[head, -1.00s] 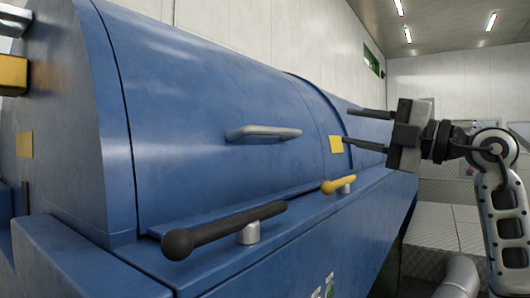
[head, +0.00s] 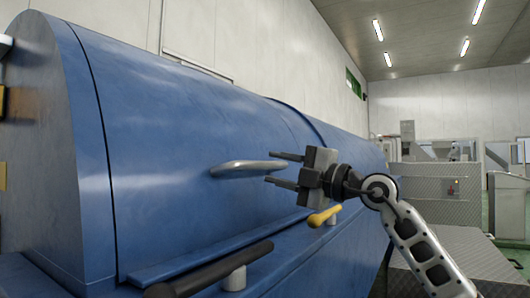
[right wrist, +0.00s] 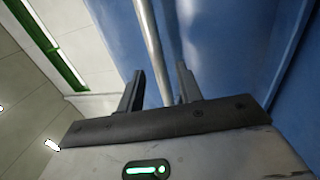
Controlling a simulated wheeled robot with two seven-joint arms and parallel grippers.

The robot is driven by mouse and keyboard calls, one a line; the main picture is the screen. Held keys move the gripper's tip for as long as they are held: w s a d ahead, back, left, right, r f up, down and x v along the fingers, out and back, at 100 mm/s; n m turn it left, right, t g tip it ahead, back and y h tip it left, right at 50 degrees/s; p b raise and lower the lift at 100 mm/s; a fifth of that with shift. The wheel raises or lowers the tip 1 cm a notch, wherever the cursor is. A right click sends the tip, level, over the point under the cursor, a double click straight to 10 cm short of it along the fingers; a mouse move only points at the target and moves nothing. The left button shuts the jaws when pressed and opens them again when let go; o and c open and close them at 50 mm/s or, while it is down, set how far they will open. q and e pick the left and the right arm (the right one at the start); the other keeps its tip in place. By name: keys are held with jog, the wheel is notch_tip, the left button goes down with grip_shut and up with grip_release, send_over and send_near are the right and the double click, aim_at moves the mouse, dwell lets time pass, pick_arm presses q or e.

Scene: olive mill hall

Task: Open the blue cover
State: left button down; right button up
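The blue cover (head: 170,130) is a long curved lid on the machine and looks closed. Its grey bar handle (head: 248,168) sits on the front face. My right gripper (head: 279,169) is open at the right end of this handle, its two fingers pointing left, one higher and one lower than the bar. In the right wrist view the handle (right wrist: 150,45) runs up from between the open fingers (right wrist: 158,88). I cannot tell whether the fingers touch it. My left gripper is not in view.
Below the cover are a black-handled lever (head: 215,272) and a yellow-handled lever (head: 324,215) on the machine's ledge. Grey tread-plate steps (head: 465,258) stand at the right. Other machinery (head: 440,170) is farther back.

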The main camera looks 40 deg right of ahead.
aim_at(268, 166)
jog(key=x, duration=0.1)
jog(key=p+x, duration=0.1)
jog(key=shift+w+r, duration=0.2)
jog(key=shift+r, duration=0.05)
jog(key=shift+w+a+f+p, duration=0.1)
jog(key=shift+w+a+p, duration=0.2)
jog(key=shift+w, duration=0.3)
